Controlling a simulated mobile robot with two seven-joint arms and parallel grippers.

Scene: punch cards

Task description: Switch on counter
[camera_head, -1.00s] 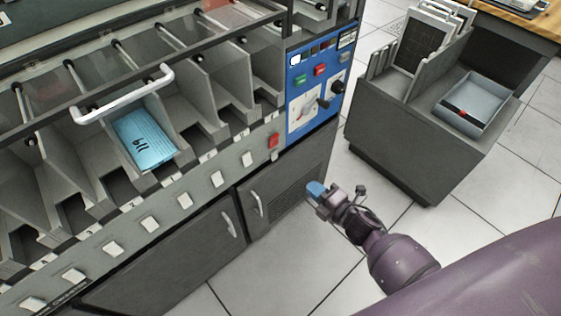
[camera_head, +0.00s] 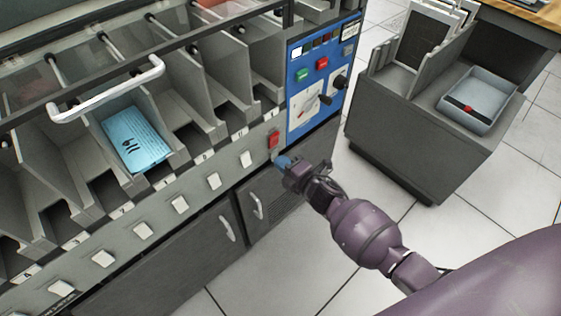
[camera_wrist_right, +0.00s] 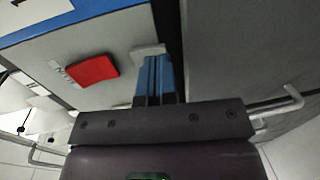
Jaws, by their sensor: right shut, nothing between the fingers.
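The grey sorting machine has a red switch (camera_head: 273,140) at the right end of its front strip; it also shows in the right wrist view (camera_wrist_right: 94,70). A small light grey switch (camera_wrist_right: 148,49) sits beside the red one. My right gripper (camera_head: 283,162) is shut and empty, its blue fingertips just below the red switch. In the right wrist view the fingertips (camera_wrist_right: 153,62) reach up to the light grey switch; I cannot tell whether they touch it. My left gripper is not in view.
A blue control panel (camera_head: 302,108) with buttons and knobs is above the switches. White keys (camera_head: 180,204) line the strip. A blue card stack (camera_head: 134,138) lies in a pocket under a white-handled glass cover. A grey cart (camera_head: 400,135) stands right over clear floor.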

